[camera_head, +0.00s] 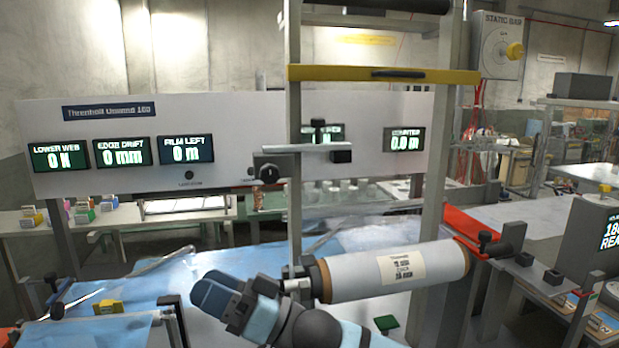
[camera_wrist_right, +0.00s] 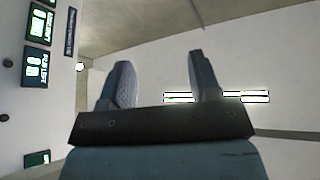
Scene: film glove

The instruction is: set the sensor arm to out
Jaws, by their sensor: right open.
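A grey horizontal bar (camera_head: 308,148) with a black upright knob and a black block is on the machine frame, in front of the display panel. It may be the sensor arm; no label on it can be read. My right gripper (camera_head: 208,292) is low in the head view, left of the film roll and below the bar, well apart from it. In the right wrist view its two fingers (camera_wrist_right: 160,75) are spread with nothing between them. My left gripper is not in view.
A white film roll (camera_head: 395,271) lies across the frame just right of my right gripper. A yellow crossbar (camera_head: 384,74) spans the uprights above. The display panel (camera_head: 230,112) stands behind. Blue film (camera_head: 215,262) covers the table beyond my gripper.

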